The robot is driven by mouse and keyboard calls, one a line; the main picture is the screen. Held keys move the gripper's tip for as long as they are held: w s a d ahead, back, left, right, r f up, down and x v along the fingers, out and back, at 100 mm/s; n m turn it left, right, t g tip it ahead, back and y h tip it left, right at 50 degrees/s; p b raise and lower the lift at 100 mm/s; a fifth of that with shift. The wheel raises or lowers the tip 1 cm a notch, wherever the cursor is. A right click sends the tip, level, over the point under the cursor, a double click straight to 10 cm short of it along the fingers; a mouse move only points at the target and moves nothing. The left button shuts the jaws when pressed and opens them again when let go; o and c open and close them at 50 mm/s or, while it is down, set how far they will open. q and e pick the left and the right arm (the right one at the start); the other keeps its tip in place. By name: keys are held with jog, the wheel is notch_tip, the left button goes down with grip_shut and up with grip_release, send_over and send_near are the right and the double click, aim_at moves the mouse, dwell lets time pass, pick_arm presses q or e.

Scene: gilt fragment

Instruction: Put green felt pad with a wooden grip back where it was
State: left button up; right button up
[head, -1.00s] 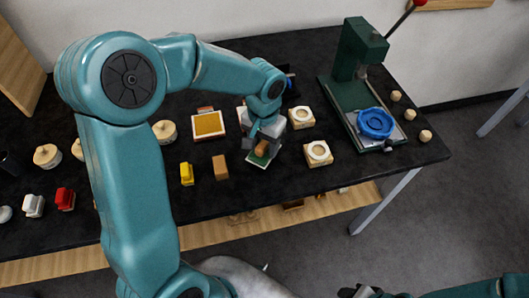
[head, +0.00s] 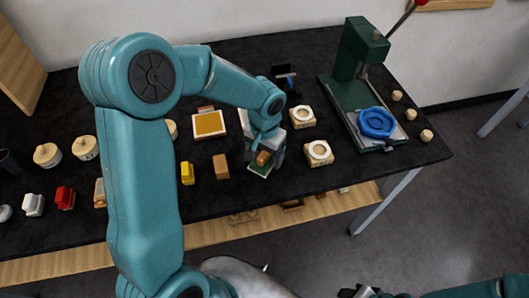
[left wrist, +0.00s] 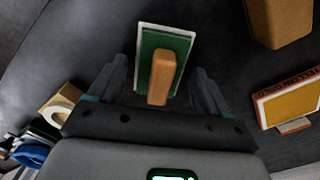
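The green felt pad (head: 259,169) has a pale edge and a wooden grip (head: 263,158) on top. In the head view it is at the middle of the black table, partly hidden under my left gripper (head: 267,148). In the left wrist view the pad (left wrist: 146,50) and its grip (left wrist: 166,72) show between and beyond the fingers of my left gripper (left wrist: 160,80). The fingers stand apart, with a clear gap to the left of the grip. I cannot tell whether the pad lies flat on the table. My right gripper is not clearly visible.
An orange-brown block (head: 221,166) and a yellow block (head: 187,173) stand left of the pad. A framed yellow pad (head: 209,124) lies behind them. Two white-topped wooden blocks (head: 319,152) (head: 302,116) stand to the right, then a green press (head: 352,90) with a blue dial (head: 376,122).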

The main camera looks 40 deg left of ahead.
aim_at(265, 153)
pick_arm(q)
jog(key=shift+r, duration=0.1)
notch_tip(265, 153, up, 12)
jog(key=shift+p, duration=0.3)
dwell(0.3)
jog(key=shift+s+d, duration=0.1)
